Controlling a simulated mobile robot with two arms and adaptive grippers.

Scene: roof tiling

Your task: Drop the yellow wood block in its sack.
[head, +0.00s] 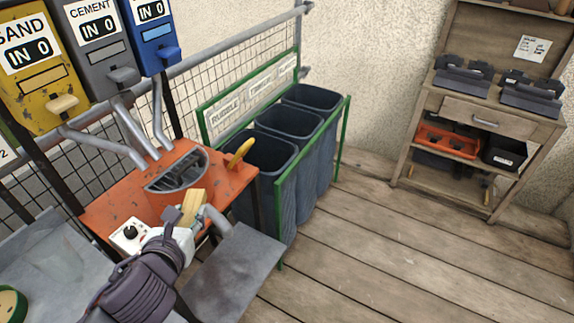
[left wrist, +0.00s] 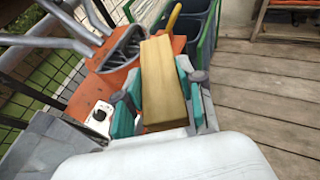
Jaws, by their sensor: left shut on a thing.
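My left gripper (head: 187,222) is shut on the yellow wood block (head: 193,205). In the left wrist view the block (left wrist: 163,85) stands out lengthwise between the teal fingers of the gripper (left wrist: 160,103). In the head view the gripper is above the front right part of an orange machine (head: 100,208) with a grated opening. Three dark blue sacks stand in a green frame beyond it: the near one (head: 262,190), the middle one (head: 305,165) and the far one (head: 325,100). The near sack's sign reads rubble; the middle sign is hard to read. My right gripper is not in view.
Sand, cement and a blue dispenser (head: 155,35) hang above the machine with grey pipes. A yellow handle (head: 240,152) sticks up beside the grate. A grey metal shelf (head: 232,268) juts out below. A wooden workbench (head: 480,140) stands at the back right. The plank floor between is clear.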

